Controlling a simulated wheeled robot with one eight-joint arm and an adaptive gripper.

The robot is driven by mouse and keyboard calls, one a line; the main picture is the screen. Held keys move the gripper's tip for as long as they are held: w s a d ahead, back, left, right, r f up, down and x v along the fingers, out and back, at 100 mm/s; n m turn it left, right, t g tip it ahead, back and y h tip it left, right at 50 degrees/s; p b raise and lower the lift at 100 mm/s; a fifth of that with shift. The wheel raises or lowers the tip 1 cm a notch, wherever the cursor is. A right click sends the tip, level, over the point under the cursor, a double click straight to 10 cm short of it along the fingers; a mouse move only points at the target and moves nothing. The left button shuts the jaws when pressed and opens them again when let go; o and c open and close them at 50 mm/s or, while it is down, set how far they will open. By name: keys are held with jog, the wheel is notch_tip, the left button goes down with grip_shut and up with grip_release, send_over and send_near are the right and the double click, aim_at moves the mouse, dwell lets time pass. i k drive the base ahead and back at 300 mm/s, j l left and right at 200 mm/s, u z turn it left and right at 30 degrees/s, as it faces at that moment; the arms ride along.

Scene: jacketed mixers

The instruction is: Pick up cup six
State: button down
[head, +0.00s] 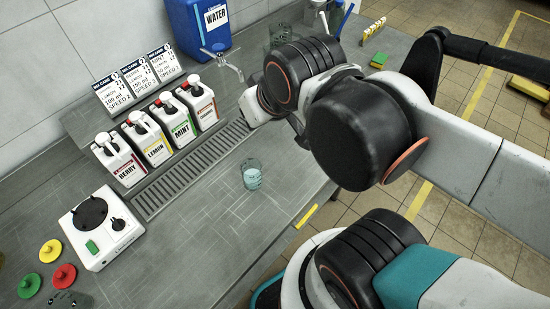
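A clear cup (251,175) with a pale blue lower part stands upright on the grey counter, in front of the drain grate. I cannot read a number on it. The end of my arm (262,105) is above and to the right of this cup in the picture, apart from it. My gripper's fingers are hidden behind my own arm joints, so I cannot see whether they hold anything. More clear cups (281,34) stand at the back beside the water container, partly hidden by my arm.
Berry (120,160), lemon (149,138), mint (174,119) and fourth (199,104) bottles line the grate (190,172). A blue water container (200,22) with a tap is behind. A white mixer base (101,228) and coloured lids (65,276) are left.

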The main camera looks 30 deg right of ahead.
aim_at(251, 168)
jog(key=k+l, duration=0.15)
jog(key=l, duration=0.2)
jog(key=k+l, duration=0.2)
jog(key=l, duration=0.2)
jog(key=k+l, duration=0.15)
jog(key=l, duration=0.2)
jog(key=k+l, duration=0.15)
jog(key=l, duration=0.25)
jog(key=k+l, duration=0.2)
jog(key=l, duration=0.15)
jog(key=k+l, duration=0.15)
jog(key=l, duration=0.25)
jog(key=u, duration=0.05)
